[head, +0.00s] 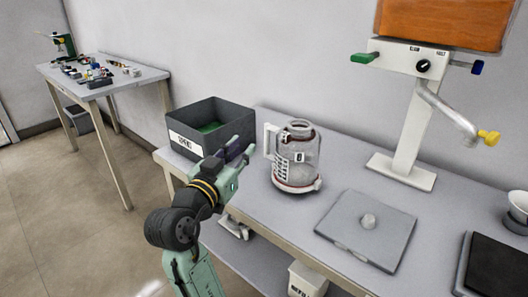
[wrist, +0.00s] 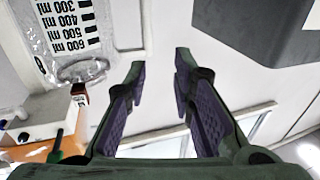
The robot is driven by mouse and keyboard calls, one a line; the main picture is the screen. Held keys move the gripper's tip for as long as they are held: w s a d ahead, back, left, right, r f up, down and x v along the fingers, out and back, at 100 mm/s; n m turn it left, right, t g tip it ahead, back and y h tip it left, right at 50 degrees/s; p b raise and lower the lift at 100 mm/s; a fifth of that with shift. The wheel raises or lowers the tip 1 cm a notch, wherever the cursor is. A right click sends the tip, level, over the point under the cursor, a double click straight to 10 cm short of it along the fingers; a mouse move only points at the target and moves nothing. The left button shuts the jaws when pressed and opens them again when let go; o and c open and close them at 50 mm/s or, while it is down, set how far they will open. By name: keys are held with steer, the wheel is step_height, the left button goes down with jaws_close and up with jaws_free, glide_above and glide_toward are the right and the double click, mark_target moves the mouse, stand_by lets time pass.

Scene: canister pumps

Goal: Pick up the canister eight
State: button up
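The canister (head: 296,155) is a clear jug with a pale handle on its left, a measuring scale and a small digit label that I cannot read for certain. It stands upright on the grey bench. My gripper (head: 240,150) is to its left, apart from it, near the bin. In the wrist view my gripper (wrist: 160,66) is open, with nothing between its purple-padded fingers. The canister's scale and rim (wrist: 72,35) show at the upper left of that view, beside the fingers; the rest of it is cut off.
A dark labelled bin (head: 222,112) stands behind my gripper. A cluttered table (head: 100,85) is at far left.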

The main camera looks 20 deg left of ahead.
mark_target(265, 138)
steer(key=shift+w+d+f+m+g+h, duration=0.4)
steer(key=shift+w+d+f+h, duration=0.15)
steer(key=shift+d+f+h, duration=0.25)
steer(key=w, duration=0.3)
steer(key=w+p, duration=0.1)
steer(key=shift+w+d, duration=0.2)
steer(key=shift+d, duration=0.1)
steer(key=w, duration=0.2)
steer(key=w+p, duration=0.1)
steer(key=w, duration=0.1)
steer(key=shift+d+r+p, duration=0.15)
steer(key=shift+r+p, duration=0.05)
steer(key=shift+p, duration=0.1)
steer(key=shift+w+f, duration=0.1)
steer(key=shift+w, duration=0.6)
steer(key=shift+c, duration=0.4)
jaws_close()
